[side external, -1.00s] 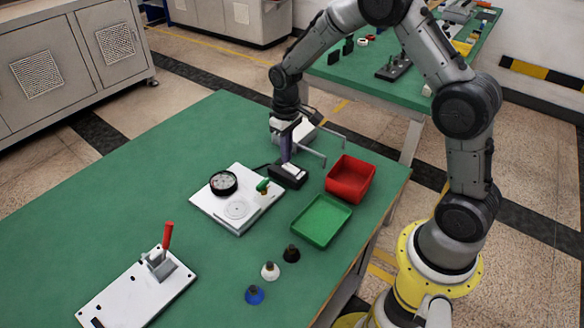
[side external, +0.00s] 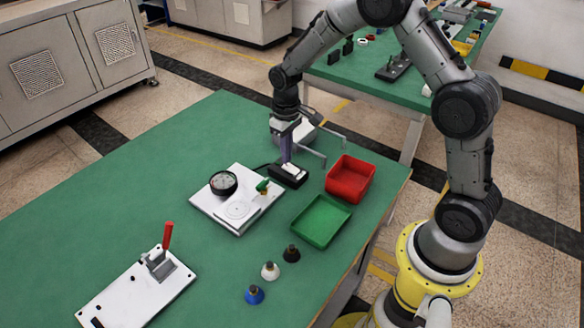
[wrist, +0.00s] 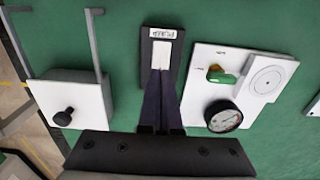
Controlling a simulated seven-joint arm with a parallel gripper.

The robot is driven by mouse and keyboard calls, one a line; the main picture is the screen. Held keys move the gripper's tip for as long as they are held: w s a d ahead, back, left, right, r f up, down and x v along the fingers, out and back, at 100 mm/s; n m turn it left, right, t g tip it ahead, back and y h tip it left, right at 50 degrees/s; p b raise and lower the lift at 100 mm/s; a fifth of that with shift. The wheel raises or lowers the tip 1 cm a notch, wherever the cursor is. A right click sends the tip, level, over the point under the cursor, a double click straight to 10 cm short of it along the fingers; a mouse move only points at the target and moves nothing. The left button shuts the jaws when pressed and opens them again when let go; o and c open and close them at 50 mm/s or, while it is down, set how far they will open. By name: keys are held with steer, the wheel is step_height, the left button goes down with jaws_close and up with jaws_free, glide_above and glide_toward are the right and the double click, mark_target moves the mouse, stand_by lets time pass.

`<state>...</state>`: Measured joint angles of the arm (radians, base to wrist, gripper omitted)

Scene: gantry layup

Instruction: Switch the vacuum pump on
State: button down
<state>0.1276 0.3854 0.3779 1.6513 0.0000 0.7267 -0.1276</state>
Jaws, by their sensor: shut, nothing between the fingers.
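The pump switch is a small black box (side external: 289,176) with a white rocker (side external: 294,169). In the wrist view the box (wrist: 147,62) carries a label reading "PUMP" beside the white rocker (wrist: 161,52). My gripper (side external: 287,159) points down over the box. In the wrist view its dark fingertips (wrist: 162,73) are together, empty, at the rocker's near end and hide part of it. I cannot tell whether they touch it or which way the rocker is tipped.
A white panel (side external: 208,203) with a black gauge (side external: 223,183) and green-handled valve (side external: 262,186) lies left of the switch. A red tray (side external: 350,178) and green tray (side external: 321,221) stand right. A white unit with rods (wrist: 78,92) is close by.

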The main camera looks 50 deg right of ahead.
steer(key=shift+f, duration=0.85)
stand_by(0.4)
steer(key=shift+r, duration=3.55)
step_height(320, 180, up, 6)
steer(key=t, duration=0.2)
glide_above(284, 167)
steer(key=s+a+r+t, duration=0.2)
steer(key=s+a+r, duration=0.1)
steer(key=s+r, duration=0.8)
steer(key=s+a+f+t, duration=0.1)
steer(key=s+f, duration=0.1)
steer(key=s, duration=1.3)
steer(key=shift+s+a+t, duration=0.25)
steer(key=shift+s+t, duration=0.05)
steer(key=shift+s, duration=0.05)
